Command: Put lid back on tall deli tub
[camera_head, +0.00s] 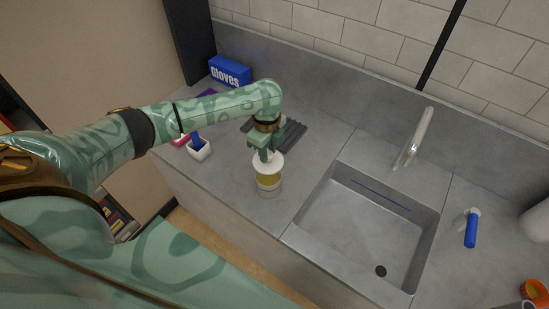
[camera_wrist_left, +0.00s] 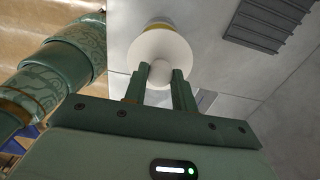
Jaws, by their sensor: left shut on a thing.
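The tall deli tub (camera_head: 268,184) stands on the grey counter left of the sink, with yellowish contents showing through its side. The white round lid (camera_head: 266,166) is at the tub's top; I cannot tell whether it is seated or just above the rim. My left gripper (camera_head: 265,155) comes from above and is shut on the lid. In the left wrist view the two fingers (camera_wrist_left: 160,82) close on the lid's round knob (camera_wrist_left: 160,72), with the white disc (camera_wrist_left: 166,48) beyond and a yellowish strip of the tub (camera_wrist_left: 159,26) past it. My right gripper is not in view.
A dark ribbed mat (camera_head: 283,133) lies behind the tub. A blue gloves box (camera_head: 230,72) and a small white container (camera_head: 199,149) stand to the left. The sink (camera_head: 365,225) with its faucet (camera_head: 413,140) is to the right. A blue-handled item (camera_head: 471,229) lies beyond the sink.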

